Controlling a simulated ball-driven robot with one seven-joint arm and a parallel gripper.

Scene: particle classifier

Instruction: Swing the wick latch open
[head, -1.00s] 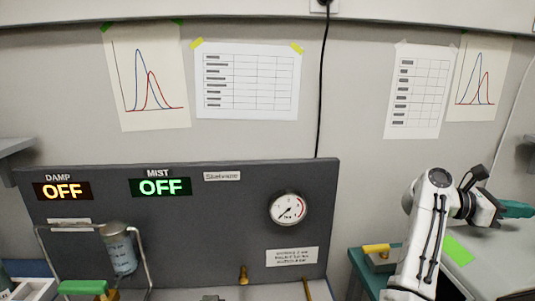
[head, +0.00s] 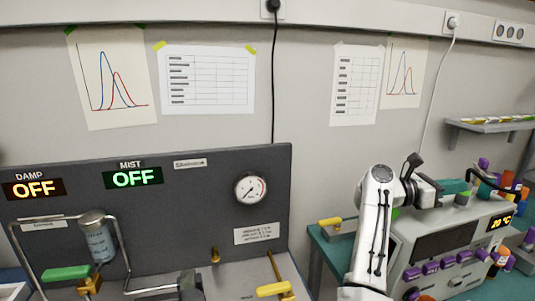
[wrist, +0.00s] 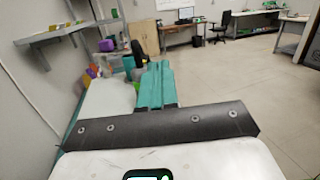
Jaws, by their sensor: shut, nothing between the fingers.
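I cannot tell for sure which part is the wick latch; no readable label names it. A green handle (head: 66,272) on a brass base is at the lower left of the head view. A yellow handle (head: 274,289) is at the bottom middle. Another yellow handle (head: 330,222) lies on a teal-edged unit right of the dark panel. My gripper (head: 458,186) is at the right, above the white instrument and well away from these handles. Its teal fingers (wrist: 155,85) are shut and empty in the wrist view, pointing toward open room.
The dark panel (head: 215,225) carries DAMP and MIST displays, both OFF, and a gauge (head: 251,189). A metal tube frame and a clear cylinder (head: 98,238) stand before it. A white instrument (head: 440,245) and purple-capped vials are at the right. A shelf (head: 490,125) is on the wall.

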